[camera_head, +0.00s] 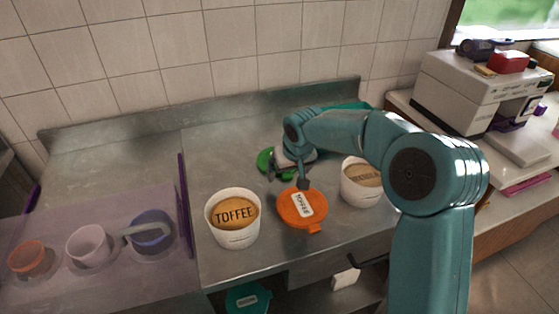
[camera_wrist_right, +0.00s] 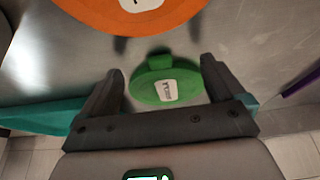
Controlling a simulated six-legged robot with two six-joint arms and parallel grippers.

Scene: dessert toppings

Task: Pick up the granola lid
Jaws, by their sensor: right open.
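A round green lid (camera_head: 265,161) with a white label lies on the steel counter, partly hidden by my right gripper (camera_head: 287,179). The label is too small to read, so I cannot confirm that it is the granola lid. In the right wrist view, the green lid (camera_wrist_right: 152,92) shows between the two dark fingers of my right gripper (camera_wrist_right: 161,66). The gripper is open, with a finger to each side of the lid, and I cannot tell whether either touches it. My left gripper is not in view.
An orange lid marked toffee (camera_head: 313,219) lies just in front of the gripper. A toffee tub (camera_head: 236,240) stands left, another white tub (camera_head: 354,193) right. A teal object (camera_head: 345,107) is at the back. A translucent purple panel (camera_head: 110,210) covers several cups.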

